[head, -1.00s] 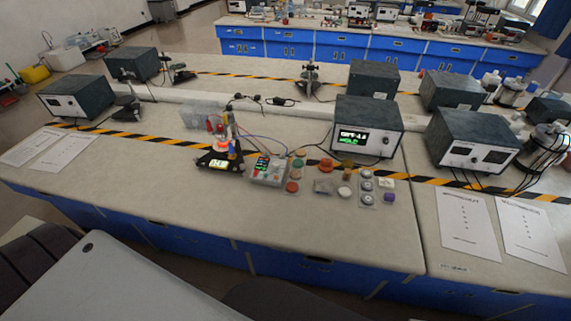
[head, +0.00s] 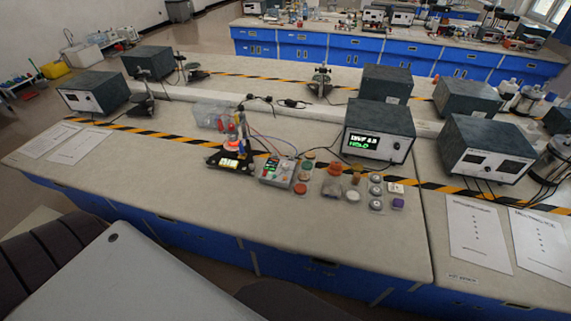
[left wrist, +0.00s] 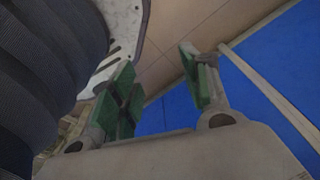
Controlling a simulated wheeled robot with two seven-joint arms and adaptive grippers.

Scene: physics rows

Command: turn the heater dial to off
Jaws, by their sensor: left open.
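The heater (head: 229,162) is a small black unit with a lit display and an orange-red glowing spot above it, on the near bench in the head view. A grey control box (head: 275,171) with small lit readouts stands just right of it. The heater's dial is too small to make out, so its setting cannot be told. My left gripper (left wrist: 157,62) shows in the left wrist view with its two green-padded fingers apart and nothing between them. It is away from the heater, with floor and blue cabinet fronts behind it. My right gripper is in neither view.
A dark instrument (head: 379,133) with a lit green and white screen stands right of the heater. Several small coloured pots and caps lie in front of it. The bench front (head: 190,195) is clear.

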